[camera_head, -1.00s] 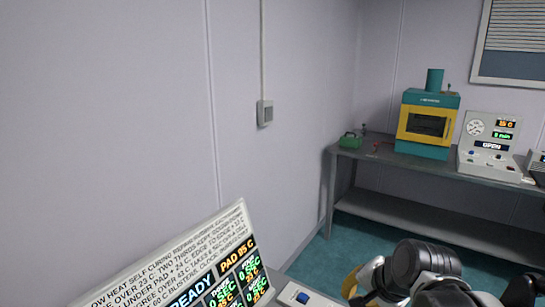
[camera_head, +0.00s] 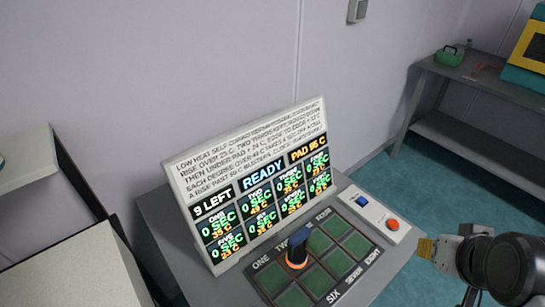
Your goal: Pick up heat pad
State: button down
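What looks like the heat pad (camera_head: 297,252), a dark blue handle on a round base with an orange rim, stands upright on the panel of green squares (camera_head: 318,278). My gripper (camera_head: 427,248) is at the right, with a yellow fingertip pointing left. It is clear of the heat pad, right of it and apart from it. I see the gripper from the side, and the gap between its fingers does not show. Nothing is seen held in it.
A display board (camera_head: 250,180) reading READY and PAD 95 C stands behind the panel. A small box with blue and orange buttons (camera_head: 375,213) lies between panel and gripper. A white cabinet (camera_head: 75,275) is at left. A grey bench (camera_head: 470,105) stands at back right.

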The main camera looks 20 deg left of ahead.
aim_at(296, 255)
jog(key=u, duration=1.3)
